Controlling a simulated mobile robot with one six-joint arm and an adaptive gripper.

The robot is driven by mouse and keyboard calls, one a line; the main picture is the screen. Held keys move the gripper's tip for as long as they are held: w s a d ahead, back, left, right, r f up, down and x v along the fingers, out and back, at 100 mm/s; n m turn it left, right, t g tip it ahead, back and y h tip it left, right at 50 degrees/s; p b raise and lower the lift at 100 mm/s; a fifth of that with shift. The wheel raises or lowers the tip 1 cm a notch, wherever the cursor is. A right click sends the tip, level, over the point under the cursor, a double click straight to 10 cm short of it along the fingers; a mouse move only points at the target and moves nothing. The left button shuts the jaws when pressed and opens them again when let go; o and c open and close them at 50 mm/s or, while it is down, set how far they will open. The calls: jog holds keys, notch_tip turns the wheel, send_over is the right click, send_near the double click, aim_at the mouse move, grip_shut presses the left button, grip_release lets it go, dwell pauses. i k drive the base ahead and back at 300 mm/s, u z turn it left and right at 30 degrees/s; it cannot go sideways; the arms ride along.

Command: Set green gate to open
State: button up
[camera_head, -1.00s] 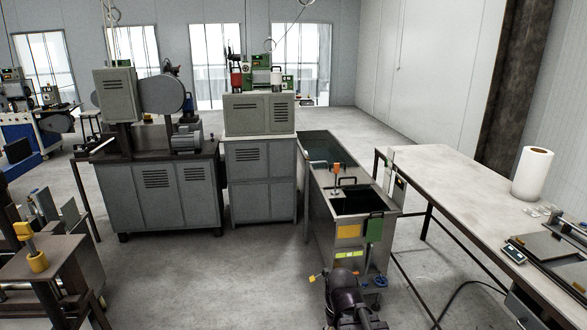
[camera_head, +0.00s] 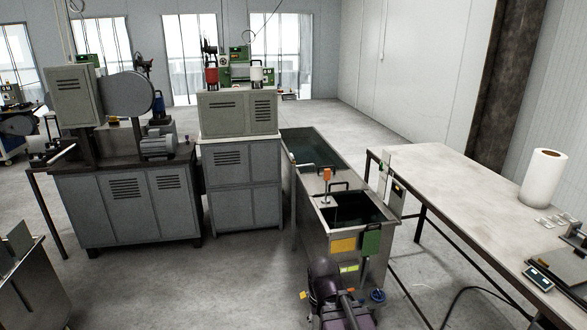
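The green gate (camera_head: 371,241) is a small green plate with a dark handle at its top. It sits at the near right corner of a long grey metal tank (camera_head: 317,240). I cannot tell from here whether it stands open or shut. My dark purple arm (camera_head: 324,283) shows at the bottom centre, in front of the tank's near end and below the gate. It is apart from the gate in the picture. Its gripper fingers cannot be made out, and nothing held is visible.
A worktable (camera_head: 440,180) with a white roll (camera_head: 542,177) stands right of the tank. Grey machine cabinets (camera_head: 240,180) stand to the left. A blue round knob (camera_head: 377,296) and a yellow handle (camera_head: 303,295) are low near the tank's end. Open floor lies at front left.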

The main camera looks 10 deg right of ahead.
aim_at(372, 241)
jog(key=z, duration=0.05)
jog(key=i, duration=1.6)
jog(key=z, duration=1.75)
jog(key=k, duration=0.25)
jog(key=z, duration=0.45)
